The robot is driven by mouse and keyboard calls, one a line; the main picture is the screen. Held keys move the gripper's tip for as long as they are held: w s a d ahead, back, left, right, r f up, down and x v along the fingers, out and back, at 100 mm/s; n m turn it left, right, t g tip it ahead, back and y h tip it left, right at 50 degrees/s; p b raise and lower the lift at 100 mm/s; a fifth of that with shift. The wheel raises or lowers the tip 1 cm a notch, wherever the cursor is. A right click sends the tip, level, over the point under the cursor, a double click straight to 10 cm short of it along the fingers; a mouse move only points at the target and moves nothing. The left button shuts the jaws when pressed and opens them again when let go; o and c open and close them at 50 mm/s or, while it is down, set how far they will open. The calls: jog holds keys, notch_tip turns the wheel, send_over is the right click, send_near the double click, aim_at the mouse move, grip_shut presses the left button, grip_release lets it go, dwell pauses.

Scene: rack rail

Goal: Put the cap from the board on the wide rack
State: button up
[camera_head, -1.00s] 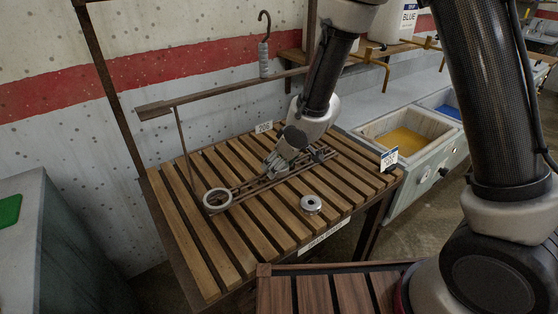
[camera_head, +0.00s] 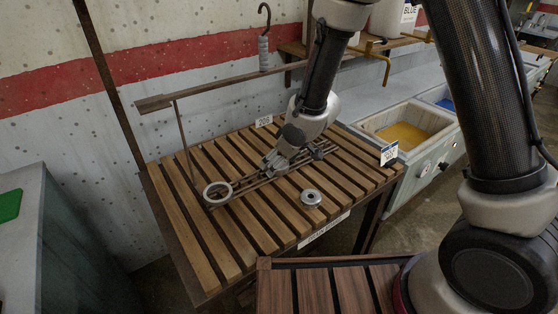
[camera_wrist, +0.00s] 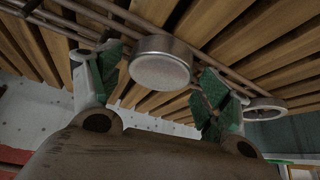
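A round metal cap (camera_wrist: 160,62) with a pale speckled face is between my gripper's fingers in the wrist view. Gaps show on both sides, so my gripper (camera_wrist: 160,80) is open around it. In the head view my gripper (camera_head: 272,163) is low over the rails, and its wrist hides what lies between the fingers. A pair of thin dark rails (camera_head: 243,187) runs across the slatted wooden board (camera_head: 180,210). I cannot tell whether these rails are the wide rack. A silver disc with a dark centre (camera_head: 311,197) lies on the slats in front of the rails.
A pale ring (camera_head: 217,192) stands at the rails' left end; it shows in the wrist view too (camera_wrist: 265,108). A thin post and bar (camera_head: 180,140) rise behind it. Label cards (camera_head: 389,154) stand at the board's edge. A darker slatted top (camera_head: 330,290) is in front.

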jog(key=shift+r, duration=0.1)
jog(key=v, duration=0.7)
jog(key=s+d+h, duration=0.1)
jog(key=d, duration=0.1)
jog(key=s+d+f+g+h, duration=0.1)
jog(key=d, duration=0.2)
jog(key=s+d+h, duration=0.1)
jog(key=d, duration=0.2)
jog(key=shift+s+f+h, duration=0.25)
jog(key=shift+f+h, duration=0.05)
jog(key=s+d+r+m, duration=0.4)
jog(key=s+d+r, duration=0.4)
jog(key=d+r, duration=0.3)
jog(key=s+d+r+m+t, duration=0.1)
jog(key=s+d+r+m, duration=0.4)
jog(key=s+d+r, duration=0.4)
jog(key=d+r, duration=0.2)
jog(key=d, duration=0.2)
jog(key=shift+s+h, duration=0.2)
jog(key=shift+h, duration=0.2)
